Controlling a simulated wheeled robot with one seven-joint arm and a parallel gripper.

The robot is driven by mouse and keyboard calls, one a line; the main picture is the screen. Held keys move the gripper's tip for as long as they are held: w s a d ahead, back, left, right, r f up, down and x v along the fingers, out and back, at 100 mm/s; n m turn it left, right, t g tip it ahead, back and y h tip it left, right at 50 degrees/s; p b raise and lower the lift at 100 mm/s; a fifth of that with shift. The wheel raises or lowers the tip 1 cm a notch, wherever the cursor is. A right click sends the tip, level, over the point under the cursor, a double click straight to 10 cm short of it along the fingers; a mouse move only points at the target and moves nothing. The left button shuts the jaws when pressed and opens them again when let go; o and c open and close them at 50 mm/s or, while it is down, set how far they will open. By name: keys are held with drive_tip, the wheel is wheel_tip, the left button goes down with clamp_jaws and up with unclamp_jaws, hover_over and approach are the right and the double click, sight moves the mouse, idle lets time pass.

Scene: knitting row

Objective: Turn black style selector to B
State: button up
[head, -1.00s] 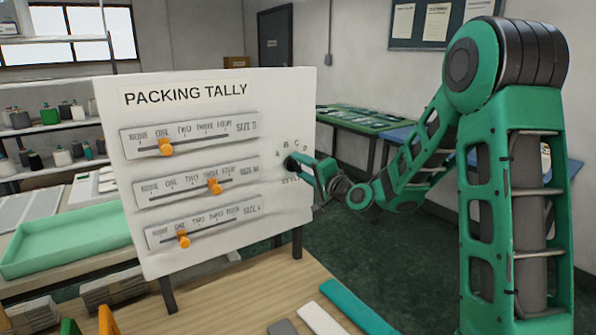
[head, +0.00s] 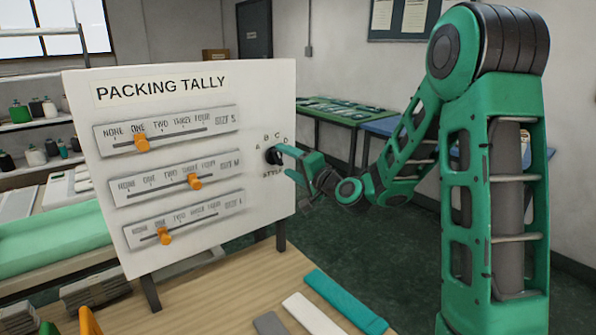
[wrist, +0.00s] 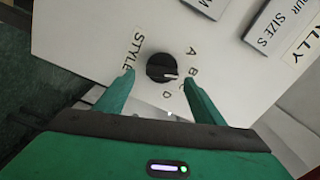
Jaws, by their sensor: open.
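The black style selector (head: 272,156) is a round knob on the right side of the white packing tally panel (head: 265,100). In the wrist view the knob (wrist: 158,62) has a white pointer mark directed to the right and slightly down, around B to C; I cannot tell exactly which. Letters A, B, C and D curve around it, with C partly hidden by a finger. My gripper (head: 283,161) is at the knob from the right. In the wrist view my gripper (wrist: 159,76) is open, one finger on each side of the knob, with gaps showing.
Three orange sliders (head: 141,143) stick out on the panel's left and middle. The wooden table (head: 205,300) below holds a teal strip (head: 345,301) and a white strip (head: 312,314). A green table (head: 345,112) stands behind.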

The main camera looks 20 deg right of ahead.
drive_tip(key=v, duration=0.8)
drive_tip(key=shift+s, duration=0.3)
drive_tip(key=s+d+f+n+g+h, duration=0.1)
drive_tip(key=s+f+n+g+h, duration=0.1)
drive_tip(key=s+f+n+g, duration=0.7)
drive_tip(key=s+d+m+g+h, duration=0.1)
drive_tip(key=s+d, duration=0.3)
drive_tip(key=s, duration=0.6)
drive_tip(key=s+d+f+m+g+h, duration=0.1)
drive_tip(key=s+d+g, duration=0.3)
drive_tip(key=s, duration=0.6)
drive_tip(key=s+d+m+g+h, duration=0.1)
drive_tip(key=s+d+m+g, duration=0.1)
drive_tip(key=s, duration=0.8)
drive_tip(key=shift+d+f+m+g, duration=0.3)
drive_tip(key=shift+d+g, duration=0.3)
drive_tip(key=shift+d, duration=0.45)
drive_tip(key=shift+s, duration=0.1)
